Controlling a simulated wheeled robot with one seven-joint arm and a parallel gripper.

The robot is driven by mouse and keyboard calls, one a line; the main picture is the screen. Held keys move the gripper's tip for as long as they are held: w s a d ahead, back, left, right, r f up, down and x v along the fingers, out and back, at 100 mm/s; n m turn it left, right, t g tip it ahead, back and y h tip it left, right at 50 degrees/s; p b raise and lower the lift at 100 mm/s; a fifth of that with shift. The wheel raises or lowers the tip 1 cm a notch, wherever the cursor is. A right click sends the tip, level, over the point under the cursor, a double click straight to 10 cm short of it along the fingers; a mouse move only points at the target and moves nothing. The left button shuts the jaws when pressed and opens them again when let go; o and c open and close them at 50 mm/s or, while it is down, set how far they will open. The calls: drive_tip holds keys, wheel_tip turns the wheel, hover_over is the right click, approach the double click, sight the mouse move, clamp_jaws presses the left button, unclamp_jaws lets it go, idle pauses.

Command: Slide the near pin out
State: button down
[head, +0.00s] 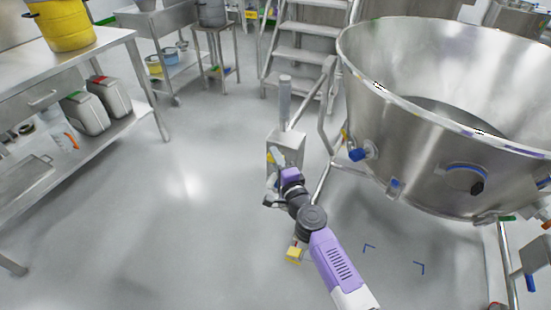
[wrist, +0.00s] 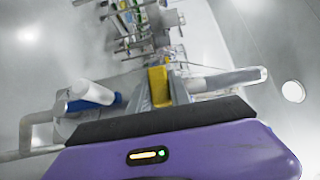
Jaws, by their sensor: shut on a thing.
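My gripper (head: 271,189) is at the lower front of a grey metal post box (head: 288,150), left of the big steel bowl. In the wrist view my gripper (wrist: 160,88) is shut on a narrow yellow piece (wrist: 158,84), which I take to be the near pin. Its far end and the hole it sits in are hidden, so I cannot tell how far in it is. A second pin is not clearly seen.
The steel bowl (head: 440,150) stands close on the right, with blue-handled fittings (head: 362,153). Steps (head: 305,45) rise behind the post. A yellow block (head: 294,254) shows beside my arm. A steel bench (head: 75,70) stands left. The floor between is clear.

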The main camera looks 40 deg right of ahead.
idle(0.8)
drive_tip(key=shift+s+a+f, duration=0.1)
drive_tip(key=shift+s+a, duration=0.15)
drive_tip(key=shift+a, duration=0.45)
drive_tip(key=shift+s+a, duration=0.25)
drive_tip(key=shift+a, duration=0.4)
drive_tip(key=c, duration=1.2)
unclamp_jaws()
drive_tip(key=v, duration=0.8)
drive_tip(key=shift+w, duration=0.1)
